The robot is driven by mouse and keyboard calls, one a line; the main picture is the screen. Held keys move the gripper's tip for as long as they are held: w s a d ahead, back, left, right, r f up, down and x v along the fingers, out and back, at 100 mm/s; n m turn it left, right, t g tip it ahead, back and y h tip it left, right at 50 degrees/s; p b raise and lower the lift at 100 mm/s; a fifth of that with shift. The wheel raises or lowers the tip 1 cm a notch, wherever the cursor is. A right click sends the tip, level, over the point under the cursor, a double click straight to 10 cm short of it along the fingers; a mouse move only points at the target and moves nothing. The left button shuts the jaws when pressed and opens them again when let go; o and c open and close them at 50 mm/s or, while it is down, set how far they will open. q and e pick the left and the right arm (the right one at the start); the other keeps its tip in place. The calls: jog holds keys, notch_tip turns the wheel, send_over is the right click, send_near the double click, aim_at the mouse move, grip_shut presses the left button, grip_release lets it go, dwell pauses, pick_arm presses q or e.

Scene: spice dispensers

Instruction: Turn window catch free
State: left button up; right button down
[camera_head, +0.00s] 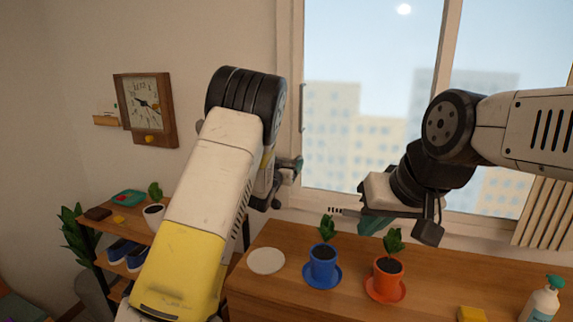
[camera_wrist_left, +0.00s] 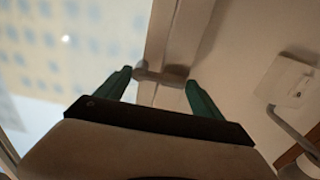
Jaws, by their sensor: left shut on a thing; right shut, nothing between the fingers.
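The window (camera_head: 370,95) fills the back of the head view, with a white frame. In the left wrist view a grey metal window catch (camera_wrist_left: 160,75) lies across the pale window frame, between the two green fingers of my left gripper (camera_wrist_left: 162,92). The gripper is shut on the catch. In the head view my left gripper (camera_head: 291,168) is at the lower left of the window frame, largely behind my own arm, and the catch cannot be made out there. My right gripper (camera_head: 370,222) is shut and empty, above the counter in front of the window.
A blue pot (camera_head: 323,267) and an orange pot (camera_head: 387,282) with plants stand on the wooden counter below my right gripper. A white plate (camera_head: 266,261) lies left of them. A soap bottle (camera_head: 541,302) and yellow sponge (camera_head: 471,314) are at right. A clock (camera_head: 147,105) hangs left.

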pick_arm(q)
jog(key=shift+a, duration=0.1)
jog(key=d+f+n, duration=0.1)
jog(key=n, duration=0.5)
jog(key=d+f+n, duration=0.1)
jog(key=n, duration=0.5)
jog(key=s+d+f+n, duration=0.1)
jog(key=f+n, duration=0.1)
jog(key=n, duration=0.4)
jog(key=shift+n, duration=0.3)
dwell(0.6)
jog(key=o, duration=2)
jog(key=shift+r, duration=0.1)
jog(key=shift+r, duration=0.1)
